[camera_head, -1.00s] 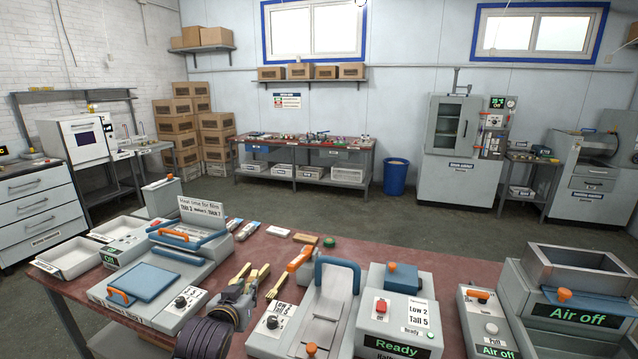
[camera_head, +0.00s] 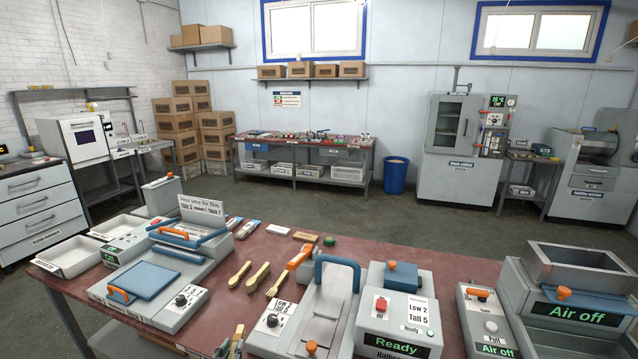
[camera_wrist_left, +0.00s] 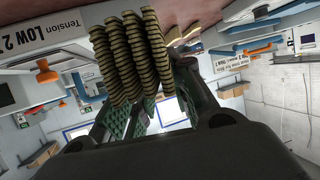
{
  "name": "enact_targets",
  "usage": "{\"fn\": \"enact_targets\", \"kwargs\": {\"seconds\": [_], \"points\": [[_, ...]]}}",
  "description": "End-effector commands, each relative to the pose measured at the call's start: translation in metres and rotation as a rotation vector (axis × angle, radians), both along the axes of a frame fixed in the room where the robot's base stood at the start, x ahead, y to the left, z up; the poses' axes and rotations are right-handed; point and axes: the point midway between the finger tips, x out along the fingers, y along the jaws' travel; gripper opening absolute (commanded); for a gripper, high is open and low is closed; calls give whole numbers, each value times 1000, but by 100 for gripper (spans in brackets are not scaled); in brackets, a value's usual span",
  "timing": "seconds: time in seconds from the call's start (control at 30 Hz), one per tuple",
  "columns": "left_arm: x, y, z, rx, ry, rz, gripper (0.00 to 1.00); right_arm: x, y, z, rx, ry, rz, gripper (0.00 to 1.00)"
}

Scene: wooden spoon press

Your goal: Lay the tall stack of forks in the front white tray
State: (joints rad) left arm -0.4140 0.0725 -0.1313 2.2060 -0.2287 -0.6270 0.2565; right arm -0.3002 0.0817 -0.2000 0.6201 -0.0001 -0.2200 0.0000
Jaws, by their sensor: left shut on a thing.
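The tall stack of forks (camera_wrist_left: 128,55) fills the upper middle of the left wrist view, a thick wad of brown layers with dark lines between them. My left gripper (camera_wrist_left: 150,118) is shut on it, with green finger pads on its sides. My right gripper is not in view.
Beside the trays stands a grey heat sealer (camera_head: 139,281) with a blue pad and orange handle. Several loose wooden pieces (camera_head: 257,278) lie mid-table. A press with a blue arch handle (camera_head: 336,262) and a control box (camera_head: 400,309) stand to their right.

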Motion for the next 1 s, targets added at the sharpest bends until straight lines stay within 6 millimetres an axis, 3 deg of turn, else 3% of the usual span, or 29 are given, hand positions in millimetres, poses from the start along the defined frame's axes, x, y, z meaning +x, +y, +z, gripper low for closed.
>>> {"fn": "enact_targets", "kwargs": {"seconds": [0.3,1.0], "points": [[-21,0,-26,0,0,0,0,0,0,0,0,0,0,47],[-22,0,-27,-2,-1,0,0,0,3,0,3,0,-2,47]]}}
